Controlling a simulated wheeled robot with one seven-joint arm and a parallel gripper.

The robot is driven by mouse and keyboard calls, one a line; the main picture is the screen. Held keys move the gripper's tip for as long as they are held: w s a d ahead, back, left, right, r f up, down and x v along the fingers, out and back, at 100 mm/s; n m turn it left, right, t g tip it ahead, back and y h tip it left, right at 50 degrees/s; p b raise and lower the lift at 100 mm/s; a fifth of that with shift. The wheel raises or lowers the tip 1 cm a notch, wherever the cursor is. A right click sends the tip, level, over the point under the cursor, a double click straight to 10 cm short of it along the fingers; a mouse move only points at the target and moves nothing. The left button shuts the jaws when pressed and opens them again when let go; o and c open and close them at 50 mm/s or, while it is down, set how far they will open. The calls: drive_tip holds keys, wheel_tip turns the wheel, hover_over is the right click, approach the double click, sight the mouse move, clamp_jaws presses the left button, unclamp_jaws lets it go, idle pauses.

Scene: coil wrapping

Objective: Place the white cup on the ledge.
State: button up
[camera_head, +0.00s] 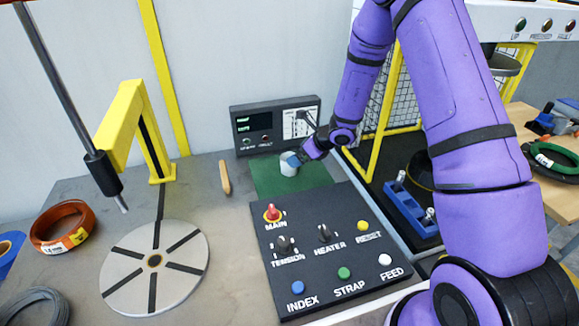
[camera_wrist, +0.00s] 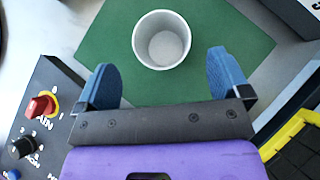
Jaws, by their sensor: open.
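The white cup (camera_head: 288,165) stands upright on a green mat (camera_head: 262,184) in front of a dark display box. In the wrist view the cup (camera_wrist: 162,62) is seen from above, empty, on the green mat (camera_wrist: 240,48). In the wrist view my gripper (camera_wrist: 160,74) is open, with one blue finger on each side and a gap between each finger and the cup. I cannot tell which surface is the ledge.
A black control panel (camera_head: 325,275) with knobs and buttons lies in front of the mat. The display box (camera_head: 276,124) stands behind. A round turntable (camera_head: 154,266) and yellow post (camera_head: 150,130) are at left. A yellow-framed mesh guard (camera_head: 386,110) stands close on the right.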

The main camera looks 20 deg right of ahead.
sight(289, 171)
drive_tip(key=shift+x, duration=3)
drive_tip(key=shift+w+d, duration=0.1)
drive_tip(key=c, duration=1.1)
drive_tip(key=shift+o, duration=0.2)
drive_tip(key=shift+r, duration=0.1)
